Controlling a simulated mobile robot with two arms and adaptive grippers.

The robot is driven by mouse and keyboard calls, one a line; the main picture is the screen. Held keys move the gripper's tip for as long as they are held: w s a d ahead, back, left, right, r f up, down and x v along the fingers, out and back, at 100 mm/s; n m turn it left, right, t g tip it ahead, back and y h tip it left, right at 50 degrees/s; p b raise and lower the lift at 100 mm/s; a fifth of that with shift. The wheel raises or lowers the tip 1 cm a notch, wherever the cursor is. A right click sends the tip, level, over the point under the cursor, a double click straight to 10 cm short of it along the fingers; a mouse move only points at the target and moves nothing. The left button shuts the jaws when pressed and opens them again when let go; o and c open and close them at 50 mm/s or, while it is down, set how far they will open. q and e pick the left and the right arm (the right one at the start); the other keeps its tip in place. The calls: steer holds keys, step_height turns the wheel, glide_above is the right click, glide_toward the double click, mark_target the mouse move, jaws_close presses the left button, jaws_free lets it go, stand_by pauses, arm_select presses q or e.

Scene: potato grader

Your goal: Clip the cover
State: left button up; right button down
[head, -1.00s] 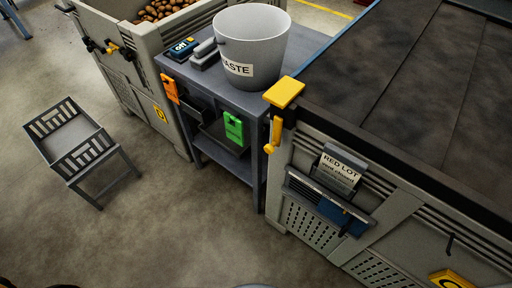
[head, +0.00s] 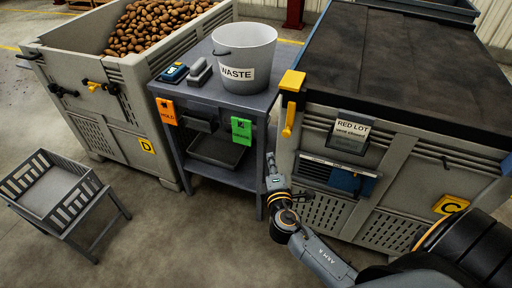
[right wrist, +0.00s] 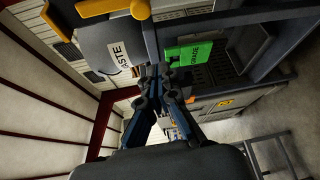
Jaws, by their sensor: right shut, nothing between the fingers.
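A dark cover (head: 395,50) lies over the top of the grey crate marked C (head: 405,167). A yellow clip (head: 291,82) sits at the cover's near left corner, its yellow lever (head: 289,119) hanging down the crate's side. Yellow parts of the clip (right wrist: 103,8) also show at the top of the right wrist view. My right gripper (head: 271,160) is shut and empty, pointing up below the lever and apart from it, in front of the crate's left edge. Its fingers (right wrist: 158,82) meet mid-picture in the right wrist view. My left gripper is out of view.
A grey bench (head: 205,93) left of the crate holds a waste bucket (head: 243,60); orange (head: 166,111) and green (head: 241,130) tags hang from it. A potato crate D (head: 95,65) and an empty rack (head: 55,195) stand further left. Open floor lies in front.

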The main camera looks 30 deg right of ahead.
mark_target(289, 120)
steer(key=w+d+p, duration=0.2)
steer(key=w+d, duration=0.4)
steer(key=shift+w+d+r, duration=0.3)
steer(key=shift+w+d, duration=0.05)
stand_by(0.5)
steer(key=shift+d, duration=0.1)
